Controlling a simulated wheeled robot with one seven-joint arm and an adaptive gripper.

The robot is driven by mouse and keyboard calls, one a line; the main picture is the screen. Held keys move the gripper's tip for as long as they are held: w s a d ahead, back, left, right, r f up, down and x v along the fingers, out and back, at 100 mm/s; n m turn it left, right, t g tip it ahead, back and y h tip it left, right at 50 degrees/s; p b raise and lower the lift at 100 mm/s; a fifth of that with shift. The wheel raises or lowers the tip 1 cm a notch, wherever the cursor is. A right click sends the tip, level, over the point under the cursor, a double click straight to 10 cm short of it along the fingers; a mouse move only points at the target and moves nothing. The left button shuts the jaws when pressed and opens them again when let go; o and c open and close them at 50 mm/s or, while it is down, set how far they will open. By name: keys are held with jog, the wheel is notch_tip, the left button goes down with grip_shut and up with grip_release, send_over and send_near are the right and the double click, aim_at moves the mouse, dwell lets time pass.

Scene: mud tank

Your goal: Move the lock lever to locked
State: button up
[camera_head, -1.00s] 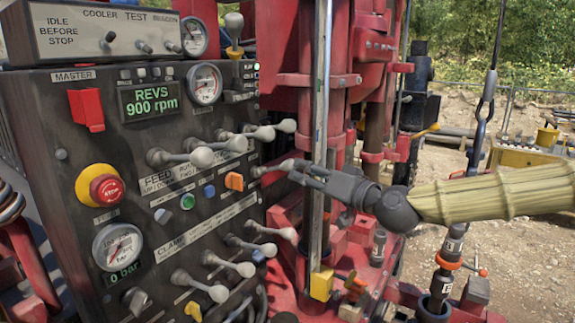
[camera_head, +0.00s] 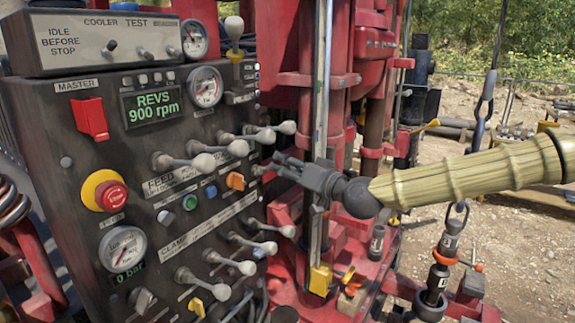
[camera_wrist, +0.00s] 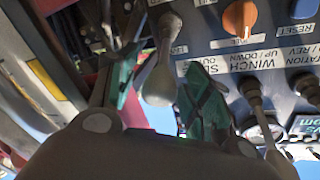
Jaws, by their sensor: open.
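My gripper (camera_head: 268,168) is open at the right edge of the black control panel (camera_head: 60,225). In the wrist view, its two green-padded fingers (camera_wrist: 160,88) stand either side of a lever (camera_wrist: 158,80) with a pale grey knob. The knob lies between the fingers; contact with either finger cannot be told. In the head view the fingers mostly cover this lever. Its nearby label is only partly readable, and no lock marking can be read, so I cannot tell whether it is the lock lever. An orange knob (camera_head: 235,181) sits just left of the gripper, also in the wrist view (camera_wrist: 240,18).
Several grey-knobbed levers stand above (camera_head: 205,162) and below (camera_head: 268,248) the gripper. A red emergency stop (camera_head: 111,195) and red master switch (camera_head: 91,119) are on the left. The red mast with a steel rail (camera_head: 321,130) stands close right of the panel.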

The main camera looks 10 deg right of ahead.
grip_shut()
dwell(0.3)
